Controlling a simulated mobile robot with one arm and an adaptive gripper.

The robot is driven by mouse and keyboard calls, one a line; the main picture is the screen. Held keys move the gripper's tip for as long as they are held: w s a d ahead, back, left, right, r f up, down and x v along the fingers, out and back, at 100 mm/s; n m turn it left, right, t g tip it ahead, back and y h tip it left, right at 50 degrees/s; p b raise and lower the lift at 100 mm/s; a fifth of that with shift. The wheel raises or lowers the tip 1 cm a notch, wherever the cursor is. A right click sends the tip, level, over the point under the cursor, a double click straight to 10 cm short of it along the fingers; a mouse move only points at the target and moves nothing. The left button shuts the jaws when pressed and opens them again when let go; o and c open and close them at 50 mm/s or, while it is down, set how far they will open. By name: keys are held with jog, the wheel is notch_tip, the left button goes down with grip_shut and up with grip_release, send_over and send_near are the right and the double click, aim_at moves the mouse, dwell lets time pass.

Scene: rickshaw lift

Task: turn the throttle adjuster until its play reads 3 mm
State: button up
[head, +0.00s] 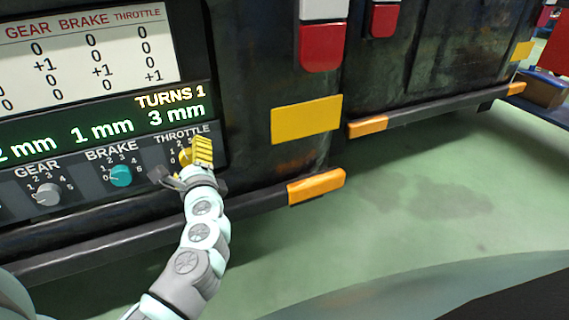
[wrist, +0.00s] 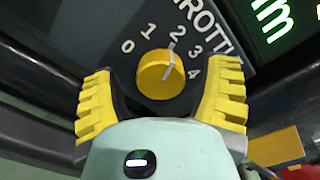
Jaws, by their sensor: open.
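The throttle adjuster is a round yellow knob (wrist: 160,74) in the wrist view, with its pale pointer mark at about 2 on a printed scale of 0 to 4. In the head view the knob (head: 186,157) is partly covered by my gripper. The throttle readout (head: 177,114) above it shows 3 mm, with TURNS 1 over it. My gripper (wrist: 165,70) is open, with its yellow ridged fingers on either side of the knob and visible gaps between. I cannot tell how deep the fingertips reach.
A teal brake knob (head: 120,175) and a grey gear knob (head: 47,194) sit to the left, with readouts of 1 mm and 2 mm. A turns chart (head: 85,58) hangs above. A dark bumper bar (head: 110,247) runs below the panel. Green floor to the right is clear.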

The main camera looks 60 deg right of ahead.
jog(key=shift+s, duration=0.1)
jog(key=v, duration=1.2)
dwell(0.4)
